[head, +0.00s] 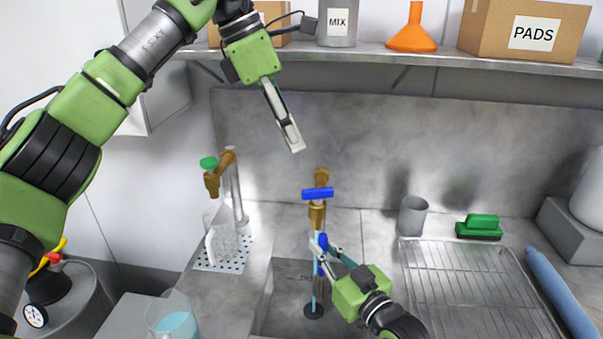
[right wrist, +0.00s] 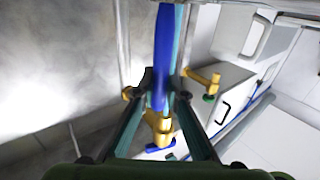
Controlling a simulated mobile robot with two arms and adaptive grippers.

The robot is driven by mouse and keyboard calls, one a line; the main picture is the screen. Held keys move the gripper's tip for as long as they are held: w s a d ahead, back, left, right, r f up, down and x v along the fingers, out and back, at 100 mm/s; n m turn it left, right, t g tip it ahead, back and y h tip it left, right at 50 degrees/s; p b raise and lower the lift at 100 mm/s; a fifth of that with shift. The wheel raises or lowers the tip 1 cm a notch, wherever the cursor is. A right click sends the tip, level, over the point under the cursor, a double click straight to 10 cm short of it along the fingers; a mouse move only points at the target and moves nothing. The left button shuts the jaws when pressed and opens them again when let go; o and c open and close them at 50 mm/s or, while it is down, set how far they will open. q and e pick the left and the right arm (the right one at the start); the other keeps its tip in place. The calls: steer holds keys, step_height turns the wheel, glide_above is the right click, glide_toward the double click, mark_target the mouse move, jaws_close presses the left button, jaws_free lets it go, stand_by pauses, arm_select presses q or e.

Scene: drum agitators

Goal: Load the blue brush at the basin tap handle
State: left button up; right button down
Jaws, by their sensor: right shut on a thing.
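The basin tap (head: 317,213) is brass with a blue crossbar handle (head: 318,193), above a sunken basin (head: 285,290). My right gripper (head: 322,246) is shut on the blue brush (head: 323,240), just below and in front of the tap. In the right wrist view the brush (right wrist: 162,60) is a long blue shape between the fingers; the gripper hides part of it. A thin pale-blue vertical streak (head: 315,285), perhaps running water, drops to a dark round drain (head: 314,312). My left gripper (head: 292,143) hangs empty above the tap, seen edge-on, its opening unclear.
A green-handled brass tap (head: 212,180) stands left over a perforated tray (head: 222,262). A grey cup (head: 413,215), green brush (head: 480,226) and wire rack (head: 470,290) are at right. A shelf (head: 420,60) runs overhead. A jug of blue liquid (head: 175,322) is front left.

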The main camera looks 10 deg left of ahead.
stand_by(0.5)
arm_select(q)
steer(key=m+t+h, duration=0.4)
steer(key=m+h, duration=0.9)
steer(key=m, duration=2.3)
glide_toward(318, 189)
steer(key=x, duration=0.6)
steer(key=f+x, duration=0.1)
steer(key=x, duration=0.3)
